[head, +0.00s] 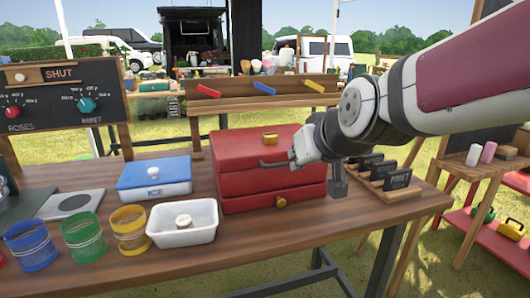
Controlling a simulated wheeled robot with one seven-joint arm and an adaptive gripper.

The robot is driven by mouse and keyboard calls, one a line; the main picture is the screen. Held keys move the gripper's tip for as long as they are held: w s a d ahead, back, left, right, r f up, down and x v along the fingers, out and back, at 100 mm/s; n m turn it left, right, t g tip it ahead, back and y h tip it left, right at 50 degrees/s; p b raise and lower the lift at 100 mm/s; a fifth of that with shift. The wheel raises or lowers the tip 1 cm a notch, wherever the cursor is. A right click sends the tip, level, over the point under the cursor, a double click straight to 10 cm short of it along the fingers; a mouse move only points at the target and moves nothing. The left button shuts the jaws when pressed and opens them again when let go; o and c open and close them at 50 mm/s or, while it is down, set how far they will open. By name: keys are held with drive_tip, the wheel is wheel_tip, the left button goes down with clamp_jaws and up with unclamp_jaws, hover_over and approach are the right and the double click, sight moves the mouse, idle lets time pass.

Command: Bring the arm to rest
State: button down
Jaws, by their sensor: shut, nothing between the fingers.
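My arm reaches in from the upper right. My gripper (275,163) is in front of the red two-drawer chest (240,190) and covers part of it. The gripper is shut and holds nothing. Its dark tip points left, and I cannot tell whether it touches the chest.
A blue ICE box (154,178), a white tub (183,234) and coloured jars (130,228) stand left on the table. A black card rack (383,177) is right of the chest. A dial board (58,92) stands left. The table's front right is clear.

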drive_tip(key=s+d+f+m+g+h, duration=0.1)
drive_tip(key=s+d+f+g, duration=0.15)
drive_tip(key=s, duration=0.85)
drive_tip(key=s+d+f+g, duration=0.2)
drive_tip(key=s+f+g, duration=0.15)
drive_tip(key=s, duration=0.75)
drive_tip(key=s+d+f+m+g+h, duration=0.1)
drive_tip(key=s+d+f+g, duration=0.25)
drive_tip(key=s, duration=0.85)
wheel_tip(320, 180, up, 28)
drive_tip(key=t+p, duration=0.3)
drive_tip(key=p, duration=2.2)
drive_tip(key=shift+w+f, duration=0.15)
drive_tip(key=shift+f, duration=0.1)
drive_tip(key=shift+a, duration=0.1)
